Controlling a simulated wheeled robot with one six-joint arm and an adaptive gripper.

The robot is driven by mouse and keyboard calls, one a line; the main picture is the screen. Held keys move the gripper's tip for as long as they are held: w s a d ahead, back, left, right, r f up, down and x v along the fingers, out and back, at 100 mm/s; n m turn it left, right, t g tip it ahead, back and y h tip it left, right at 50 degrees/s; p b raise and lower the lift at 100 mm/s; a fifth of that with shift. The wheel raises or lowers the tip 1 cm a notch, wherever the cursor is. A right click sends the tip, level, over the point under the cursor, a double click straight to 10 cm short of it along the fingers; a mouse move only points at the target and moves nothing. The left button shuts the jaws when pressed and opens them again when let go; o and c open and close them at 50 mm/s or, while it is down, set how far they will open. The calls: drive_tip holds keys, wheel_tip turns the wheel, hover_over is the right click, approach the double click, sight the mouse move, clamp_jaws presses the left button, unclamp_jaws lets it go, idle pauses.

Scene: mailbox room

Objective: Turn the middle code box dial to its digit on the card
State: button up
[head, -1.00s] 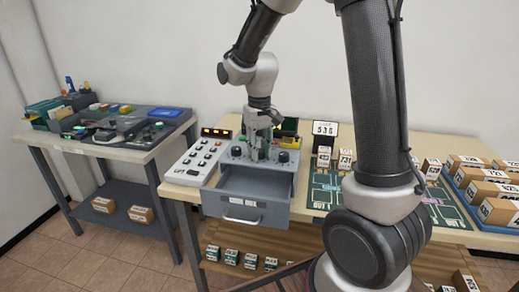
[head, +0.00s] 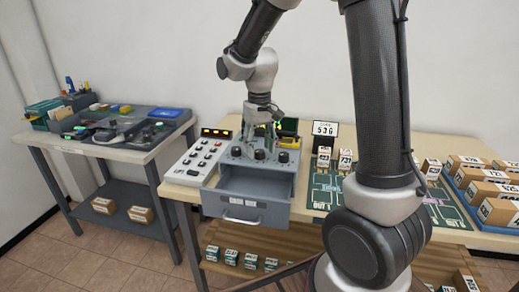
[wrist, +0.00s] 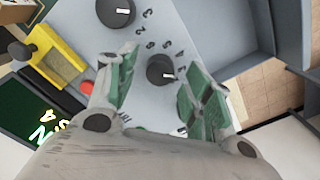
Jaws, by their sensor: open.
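The grey code box (head: 222,178) stands on the table with three black dials in a row on top. The middle dial (head: 259,154) is in plain view, between the left dial (head: 236,152) and the right dial (head: 283,156). My gripper (head: 263,122) is open and empty, raised above and behind the dials. In the wrist view a dial, seemingly the middle one (wrist: 160,70), lies below and between my spread green-padded fingers, its white mark toward the right. Another dial (wrist: 116,12) shows at the top. The card (head: 325,129) stands behind; its last digit is unclear.
The box's drawer (head: 243,212) is pulled open at the front. A white button panel (head: 197,160) is on its left. A yellow item (wrist: 52,58) and a red button (wrist: 87,87) lie beside the dials. Small boxes (head: 324,157) stand right of the code box.

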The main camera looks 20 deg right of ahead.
sight(260, 151)
wheel_tip(260, 151, up, 11)
idle(0.3)
drive_tip(key=shift+f, duration=0.1)
drive_tip(key=s+d+r+t, duration=0.1)
drive_tip(key=s+d, duration=0.3)
drive_tip(key=s, duration=0.7)
drive_tip(key=s+d+r+t, duration=0.1)
drive_tip(key=s+d+t, duration=0.2)
drive_tip(key=s, duration=0.8)
drive_tip(key=shift+d+m, duration=0.4)
drive_tip(key=shift+d, duration=0.45)
drive_tip(key=shift+f, duration=0.1)
